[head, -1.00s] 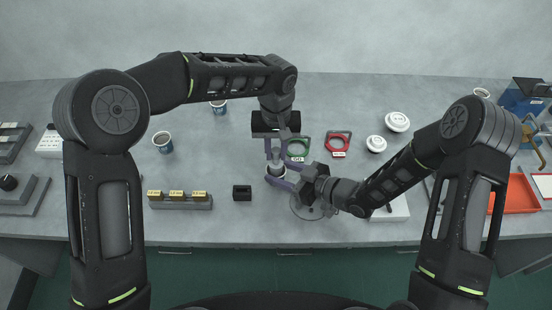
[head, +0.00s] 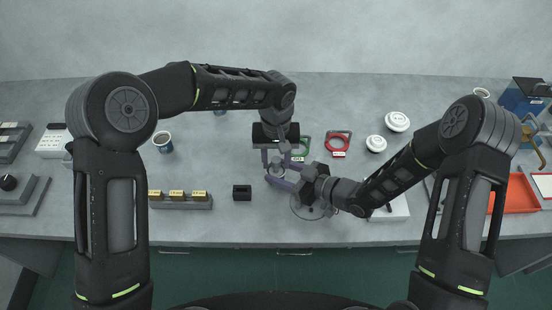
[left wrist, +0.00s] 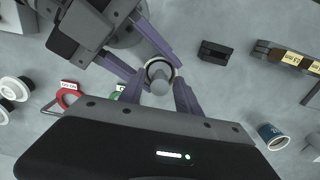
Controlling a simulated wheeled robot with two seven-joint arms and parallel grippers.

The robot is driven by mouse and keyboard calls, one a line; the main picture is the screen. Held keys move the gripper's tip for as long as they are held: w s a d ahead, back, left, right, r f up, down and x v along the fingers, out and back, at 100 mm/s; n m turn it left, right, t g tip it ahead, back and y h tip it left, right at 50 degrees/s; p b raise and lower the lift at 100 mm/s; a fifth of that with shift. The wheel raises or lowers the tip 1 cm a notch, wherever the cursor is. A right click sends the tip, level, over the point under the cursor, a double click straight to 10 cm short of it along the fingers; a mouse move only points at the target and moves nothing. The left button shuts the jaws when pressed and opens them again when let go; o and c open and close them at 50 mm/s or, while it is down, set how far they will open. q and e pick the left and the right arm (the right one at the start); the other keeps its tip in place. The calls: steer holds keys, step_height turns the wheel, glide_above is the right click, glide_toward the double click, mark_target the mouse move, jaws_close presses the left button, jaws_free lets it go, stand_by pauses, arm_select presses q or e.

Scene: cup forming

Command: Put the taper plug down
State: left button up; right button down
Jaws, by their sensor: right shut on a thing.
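The taper plug (left wrist: 161,84) is a grey round piece with a narrower knob, seen in the left wrist view with a pale ring round it. In the head view the plug (head: 279,173) is partly hidden between the grippers. My right gripper (head: 281,176) comes in from the right with its purple fingers around the plug's body and is shut on it. My left gripper (head: 277,160) points down from behind. Its two fingers are apart on either side of the plug's knob, with gaps showing in the left wrist view.
A small black block (head: 242,193) and a grey rack with several yellow-labelled pieces (head: 180,202) stand to the left. A red ring (head: 338,142) and a green ring (head: 305,143) lie behind right, near white lids (head: 376,143). A blue cup (head: 163,142) stands at left.

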arm_select(q)
steer(key=shift+o, duration=0.2)
steer(key=shift+r, duration=0.1)
step_height(320, 180, up, 12)
stand_by(0.5)
stand_by(0.4)
arm_select(e)
steer(key=c, duration=0.6)
jaws_free()
steer(key=shift+d, duration=0.1)
steer(key=v, duration=1.1)
steer(key=shift+r, duration=0.1)
steer(key=shift+s+d+r, duration=0.15)
steer(key=shift+s+d, duration=0.1)
